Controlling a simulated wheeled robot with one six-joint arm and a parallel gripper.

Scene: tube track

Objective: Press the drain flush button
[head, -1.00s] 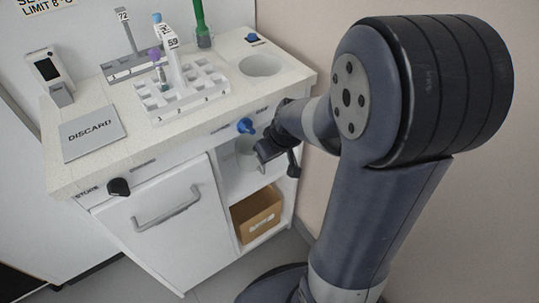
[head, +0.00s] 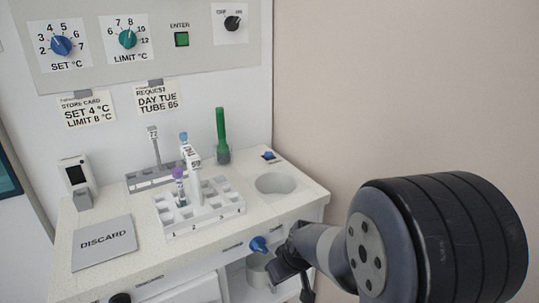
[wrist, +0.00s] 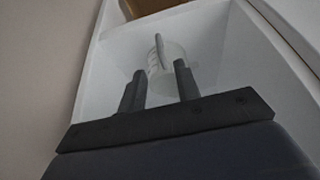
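A small blue button (head: 268,156) on a dark base sits on the counter behind the round basin (head: 275,184), at the right back corner. Any label on it is too small to read. My gripper (head: 292,278) is in front of the counter, below its top edge and well below the button, near a blue knob (head: 259,244) on the front. In the wrist view my gripper (wrist: 159,80) has its two dark fingers apart with nothing held. A pale translucent container (wrist: 160,63) stands beyond the fingers in the shelf opening. The button is not in the wrist view.
A white rack (head: 201,208) with tubes stands left of the basin, and a green tube (head: 221,131) in a holder behind it. A DISCARD plate (head: 104,242) lies at left. The wall panel (head: 155,65) has dials and a green ENTER button. Space above the basin is clear.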

